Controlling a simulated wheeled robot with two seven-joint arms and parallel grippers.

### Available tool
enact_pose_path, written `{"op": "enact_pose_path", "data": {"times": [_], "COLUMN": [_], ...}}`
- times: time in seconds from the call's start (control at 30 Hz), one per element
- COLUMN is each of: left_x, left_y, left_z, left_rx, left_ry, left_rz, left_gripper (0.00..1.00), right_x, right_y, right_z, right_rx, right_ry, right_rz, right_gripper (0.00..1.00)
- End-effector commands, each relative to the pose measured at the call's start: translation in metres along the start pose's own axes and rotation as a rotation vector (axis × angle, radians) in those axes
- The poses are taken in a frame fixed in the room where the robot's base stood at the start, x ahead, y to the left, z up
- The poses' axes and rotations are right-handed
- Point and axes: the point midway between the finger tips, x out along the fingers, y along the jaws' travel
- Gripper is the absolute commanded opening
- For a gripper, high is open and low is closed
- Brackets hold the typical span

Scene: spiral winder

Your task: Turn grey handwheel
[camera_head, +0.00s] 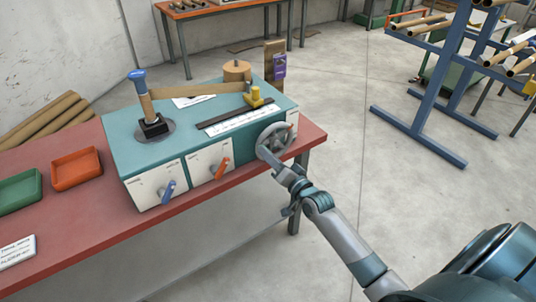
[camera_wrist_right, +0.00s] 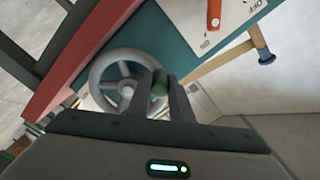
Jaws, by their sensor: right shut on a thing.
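The grey handwheel (camera_head: 273,141) is mounted on the front right end of the teal winder (camera_head: 125,150). In the right wrist view the handwheel (camera_wrist_right: 98,72) shows its rim and spokes, with a dark green handle (camera_wrist_right: 159,84) at its right side. My right gripper (camera_head: 294,183) reaches the wheel from the lower right. In the wrist view its two fingers (camera_wrist_right: 166,90) are shut on the green handle, one on each side. The left gripper is not in either view.
The winder stands on a red-topped table (camera_head: 75,245). Its front has a blue lever (camera_head: 168,190) and an orange lever (camera_head: 222,167). Green (camera_head: 20,190) and orange (camera_head: 77,168) trays lie at the left. A blue rack (camera_head: 440,90) stands back right; the floor between is clear.

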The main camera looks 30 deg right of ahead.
Motion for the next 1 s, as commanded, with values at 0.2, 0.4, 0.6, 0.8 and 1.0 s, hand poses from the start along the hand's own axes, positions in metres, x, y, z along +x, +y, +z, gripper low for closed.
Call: {"op": "enact_pose_path", "data": {"times": [0.2, 0.4, 0.6, 0.8, 1.0], "left_x": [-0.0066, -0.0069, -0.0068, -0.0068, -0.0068], "left_y": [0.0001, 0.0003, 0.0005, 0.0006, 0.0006], "left_z": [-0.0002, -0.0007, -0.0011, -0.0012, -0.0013], "left_rx": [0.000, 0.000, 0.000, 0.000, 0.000], "left_ry": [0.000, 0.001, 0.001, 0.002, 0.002], "left_rz": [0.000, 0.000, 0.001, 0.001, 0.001], "left_gripper": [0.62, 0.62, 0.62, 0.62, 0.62], "right_x": [0.0002, 0.0002, 0.0003, 0.0003, 0.0001], "right_y": [-0.0032, -0.0031, -0.0030, -0.0030, -0.0029], "right_z": [-0.0053, -0.0057, -0.0058, -0.0056, -0.0051], "right_rx": [0.066, 0.080, 0.079, 0.078, 0.078], "right_ry": [0.002, 0.003, 0.003, 0.003, 0.002], "right_rz": [-0.001, -0.001, -0.001, -0.001, -0.001], "right_gripper": [0.00, 0.00, 0.00, 0.38, 0.38]}}
